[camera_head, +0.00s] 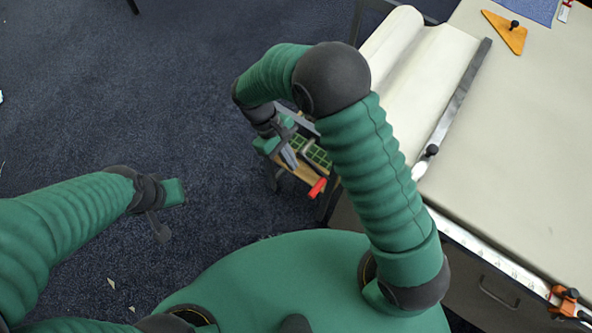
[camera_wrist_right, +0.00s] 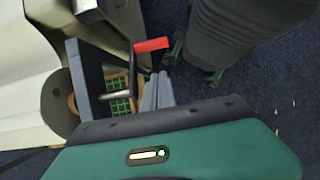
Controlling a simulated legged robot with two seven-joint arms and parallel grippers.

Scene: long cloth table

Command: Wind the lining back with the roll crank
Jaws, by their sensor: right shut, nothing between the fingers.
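The white lining (camera_head: 410,62) lies as a thick roll with a loose sheet along the table's left side in the head view. The red crank handle (camera_head: 318,188) shows below the roll, and it also shows in the right wrist view (camera_wrist_right: 152,45), on a thin dark bar. My right gripper (camera_head: 287,151) is shut and empty, left of and above the red handle. In the right wrist view its grey fingers (camera_wrist_right: 157,92) are together just below the handle, apart from it. My left gripper (camera_head: 170,205) hangs over the floor; its finger state is unclear.
The long table (camera_head: 520,130) fills the right. A metal bar (camera_head: 460,95) lies across the cloth beside the roll. An orange triangle (camera_head: 506,31) and an orange clamp (camera_head: 567,300) are farther right. A low stand with green grid (camera_head: 317,154) is under the roll. Dark carpet lies open at left.

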